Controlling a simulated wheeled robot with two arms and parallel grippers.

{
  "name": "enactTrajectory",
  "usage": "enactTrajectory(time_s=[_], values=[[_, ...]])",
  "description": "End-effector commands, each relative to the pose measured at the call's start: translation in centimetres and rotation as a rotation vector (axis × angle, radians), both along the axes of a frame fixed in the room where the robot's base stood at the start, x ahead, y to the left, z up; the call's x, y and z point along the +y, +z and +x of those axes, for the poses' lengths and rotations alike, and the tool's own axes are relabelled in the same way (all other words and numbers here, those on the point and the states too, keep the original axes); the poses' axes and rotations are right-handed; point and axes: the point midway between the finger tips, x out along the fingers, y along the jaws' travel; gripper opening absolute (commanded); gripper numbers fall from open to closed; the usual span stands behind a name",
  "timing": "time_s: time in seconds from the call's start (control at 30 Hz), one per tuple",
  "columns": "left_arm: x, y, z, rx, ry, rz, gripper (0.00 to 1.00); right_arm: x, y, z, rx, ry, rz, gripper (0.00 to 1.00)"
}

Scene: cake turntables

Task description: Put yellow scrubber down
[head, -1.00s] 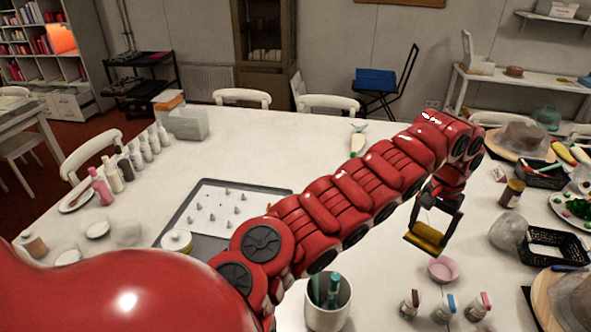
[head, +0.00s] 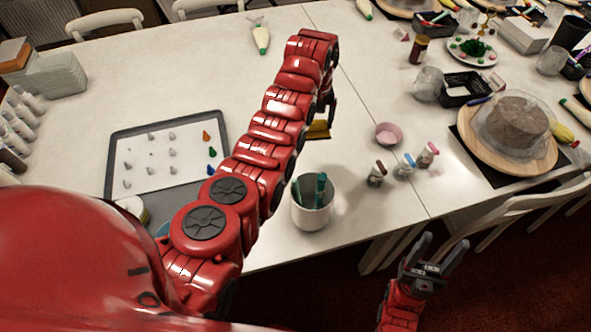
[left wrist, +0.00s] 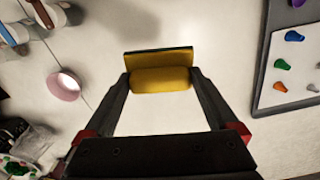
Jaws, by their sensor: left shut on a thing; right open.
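The yellow scrubber (left wrist: 160,80), a yellow block with a dark green edge, is between the fingertips of my left gripper (left wrist: 160,76) in the left wrist view. The gripper is shut on it. In the head view, the scrubber (head: 318,130) shows only in part behind my left arm, over the white table. My left gripper (head: 322,118) is mostly hidden there. I cannot tell whether the scrubber touches the table. My right gripper (head: 440,255) is open and empty, beyond the table's front edge.
A white cup with green tools (head: 312,215) stands near the front edge. A pink bowl (head: 388,134) and several small bottles (head: 404,166) are right of the scrubber. A tray with piping tips (head: 220,120) lies left. Bare table (head: 350,100) surrounds the scrubber.

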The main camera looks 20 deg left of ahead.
Motion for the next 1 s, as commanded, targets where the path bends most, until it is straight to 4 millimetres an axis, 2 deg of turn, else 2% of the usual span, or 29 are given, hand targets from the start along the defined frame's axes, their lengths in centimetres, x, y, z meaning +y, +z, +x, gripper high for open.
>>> enactTrajectory(time_s=[0.03,0.1,0.23,0.33,0.43,0.5,0.7,1.0], values=[[0.5,-1.7,-0.7,0.002,0.035,0.004,0.41,0.0,0.2,0.0,0.000,0.000,0.000,0.59],[1.7,-3.5,-1.6,0.002,0.082,0.007,0.41,0.0,0.3,0.0,0.000,0.000,0.000,0.59],[3.4,-5.5,-3.0,-0.001,0.139,0.005,0.41,0.0,0.4,0.0,0.000,0.000,0.000,0.59],[4.1,-6.0,-3.6,-0.005,0.159,0.003,0.41,0.0,0.5,0.0,0.000,0.000,0.000,0.59],[4.4,-7.1,-4.0,0.002,0.166,-0.001,0.41,0.0,1.2,0.0,0.000,0.000,0.000,0.59],[4.4,-8.5,-4.1,0.006,0.168,0.000,0.41,0.0,1.9,0.0,0.000,0.000,0.000,0.59],[4.4,-11.6,-3.9,-0.001,0.169,-0.003,0.41,0.0,2.6,0.0,0.000,0.000,0.000,0.59],[4.4,-13.0,-3.8,-0.004,0.168,-0.002,0.41,0.0,3.0,0.0,0.000,0.000,0.000,0.59]])
